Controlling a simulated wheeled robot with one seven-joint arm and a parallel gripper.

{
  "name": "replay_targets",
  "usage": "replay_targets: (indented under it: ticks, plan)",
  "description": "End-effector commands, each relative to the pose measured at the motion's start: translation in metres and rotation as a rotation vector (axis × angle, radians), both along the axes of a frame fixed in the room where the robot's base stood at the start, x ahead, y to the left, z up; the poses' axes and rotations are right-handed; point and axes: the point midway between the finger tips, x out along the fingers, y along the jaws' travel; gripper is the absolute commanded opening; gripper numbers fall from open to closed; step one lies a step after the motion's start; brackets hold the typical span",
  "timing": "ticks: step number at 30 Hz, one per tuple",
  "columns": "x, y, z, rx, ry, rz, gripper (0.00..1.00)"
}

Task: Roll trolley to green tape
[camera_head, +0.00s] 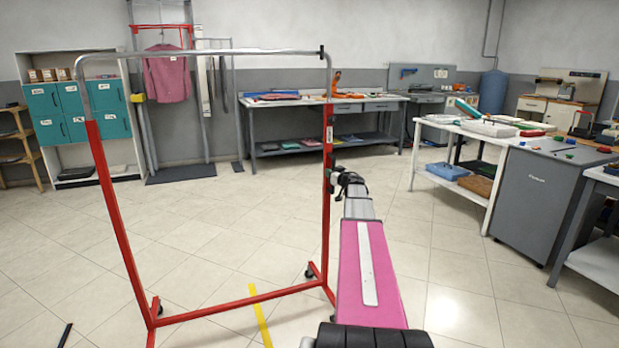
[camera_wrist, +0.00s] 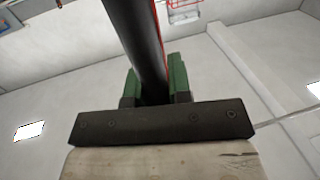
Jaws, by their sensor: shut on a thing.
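The trolley is a wheeled garment rack with a chrome top bar and red lower frame (camera_head: 115,205), standing upright on the tiled floor in the head view. My gripper (camera_head: 335,177) is at its right upright, about midway up. In the wrist view my gripper (camera_wrist: 155,82) has its green fingers on either side of a dark post (camera_wrist: 143,50), shut on it. No green tape shows on the floor. A yellow tape strip (camera_head: 261,318) crosses under the rack's bottom bar.
A grey workbench (camera_head: 300,102) stands along the back wall. Teal lockers (camera_head: 55,128) are at the left. White tables (camera_head: 480,128) and a grey cabinet (camera_head: 535,195) stand at the right. A short dark strip (camera_head: 65,335) lies at the lower left. The middle floor is clear.

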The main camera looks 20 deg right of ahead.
Motion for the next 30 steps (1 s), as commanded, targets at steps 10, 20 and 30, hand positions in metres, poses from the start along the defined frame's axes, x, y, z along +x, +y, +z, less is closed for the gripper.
replay_targets:
  ticks: [10, 20, 30]
  plan:
    - [0.004, -0.132, -0.001, 0.000, 0.001, -0.005, 0.00]
    - [0.003, -0.229, 0.000, 0.000, 0.000, -0.003, 0.00]
    - [0.002, -0.275, 0.000, 0.000, 0.000, -0.001, 0.00]
